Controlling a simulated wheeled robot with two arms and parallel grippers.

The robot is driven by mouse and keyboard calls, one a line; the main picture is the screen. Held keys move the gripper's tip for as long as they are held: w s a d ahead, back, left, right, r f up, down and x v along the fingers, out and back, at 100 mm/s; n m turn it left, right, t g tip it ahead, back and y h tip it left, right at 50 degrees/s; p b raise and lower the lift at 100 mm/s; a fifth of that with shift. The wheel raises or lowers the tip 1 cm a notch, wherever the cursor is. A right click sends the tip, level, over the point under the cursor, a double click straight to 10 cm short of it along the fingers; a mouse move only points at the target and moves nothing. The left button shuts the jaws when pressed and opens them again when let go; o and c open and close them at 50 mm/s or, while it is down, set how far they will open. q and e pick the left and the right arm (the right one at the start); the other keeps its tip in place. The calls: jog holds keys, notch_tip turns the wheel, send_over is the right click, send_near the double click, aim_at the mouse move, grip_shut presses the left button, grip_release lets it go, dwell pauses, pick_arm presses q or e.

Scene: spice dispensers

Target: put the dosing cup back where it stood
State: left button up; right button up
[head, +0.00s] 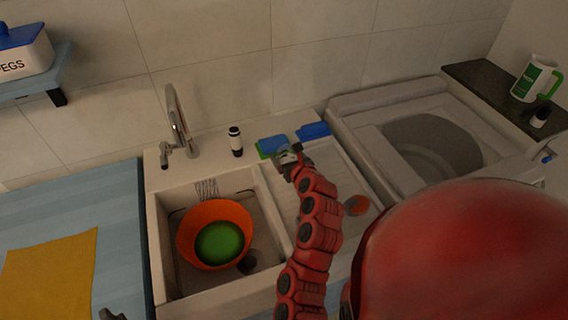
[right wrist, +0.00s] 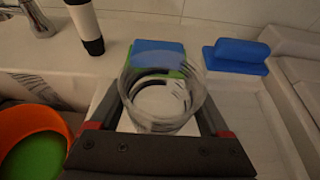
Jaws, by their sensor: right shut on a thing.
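The dosing cup (right wrist: 165,95) is a clear, round cup between the fingers of my right gripper (right wrist: 158,128) in the right wrist view. My right gripper is shut on it. In the head view my right gripper (head: 288,158) is over the back of the sink's draining side, just in front of a blue-and-green sponge (head: 272,146). The cup is small and hard to make out there. A small grey tip at the bottom left edge of the head view appears to be my left gripper (head: 110,315); its fingers are mostly out of frame.
An orange bowl (head: 187,240) with a green inside stands in the sink basin (head: 172,284). A black-and-white bottle (head: 235,141) stands behind it, right of the tap (head: 178,122). A blue block (head: 314,131) lies right of the sponge. A washing machine (head: 350,104) stands at right.

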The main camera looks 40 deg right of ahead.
notch_tip(320, 180, down, 3)
jog(key=shift+r, duration=0.1)
jog(key=shift+d+f, duration=0.1)
jog(key=shift+f, duration=0.35)
jog(key=shift+f, duration=0.1)
jog(key=o, duration=1.4)
